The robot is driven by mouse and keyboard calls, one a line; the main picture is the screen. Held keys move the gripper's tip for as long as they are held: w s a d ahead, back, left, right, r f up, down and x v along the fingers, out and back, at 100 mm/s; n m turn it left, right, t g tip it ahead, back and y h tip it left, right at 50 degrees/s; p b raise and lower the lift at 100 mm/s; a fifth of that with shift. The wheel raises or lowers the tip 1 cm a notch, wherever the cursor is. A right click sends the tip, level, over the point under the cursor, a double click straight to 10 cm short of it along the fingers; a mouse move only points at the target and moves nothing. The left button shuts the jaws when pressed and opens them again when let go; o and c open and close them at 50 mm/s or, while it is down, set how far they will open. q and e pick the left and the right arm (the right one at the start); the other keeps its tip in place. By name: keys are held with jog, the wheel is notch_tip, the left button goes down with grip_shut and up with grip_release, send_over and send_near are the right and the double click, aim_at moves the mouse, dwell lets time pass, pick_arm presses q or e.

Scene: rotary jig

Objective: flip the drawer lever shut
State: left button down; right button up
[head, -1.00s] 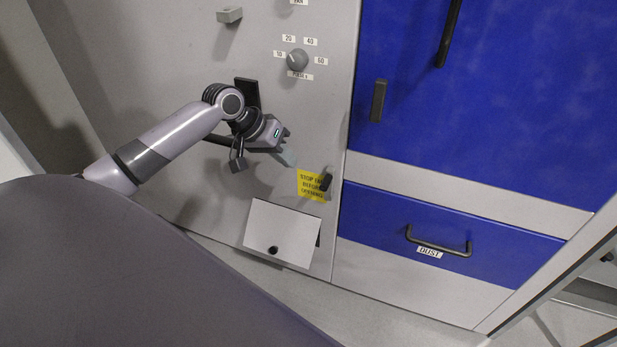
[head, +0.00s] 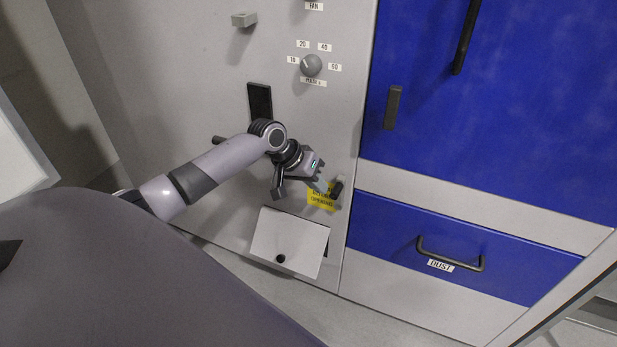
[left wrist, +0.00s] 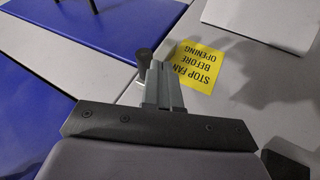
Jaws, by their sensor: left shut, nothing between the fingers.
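The drawer lever (head: 337,188) is a short dark handle on the grey panel, just left of the blue drawer (head: 400,222) labelled DUST. It stands roughly upright, leaning a little, beside a yellow STOP FAN BEFORE OPENING label (head: 320,200). In the left wrist view the dark knob of the lever (left wrist: 144,56) shows just past the fingertips. My left gripper (head: 323,188) is shut and empty, just left of the lever and in front of the label. In the left wrist view its closed fingers (left wrist: 160,85) appear very near the lever; contact cannot be told. My right gripper is not in view.
The drawer has a dark bar handle (head: 450,262). A white flap (head: 290,243) with a black knob sits below the label. A dial (head: 311,65) and a grey block (head: 244,19) are higher on the panel. A blue door (head: 500,100) is above the drawer.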

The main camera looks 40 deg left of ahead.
pick_arm(q)
jog(key=shift+w+d+f, duration=0.15)
jog(key=shift+w+f, duration=0.05)
jog(key=shift+f, duration=0.2)
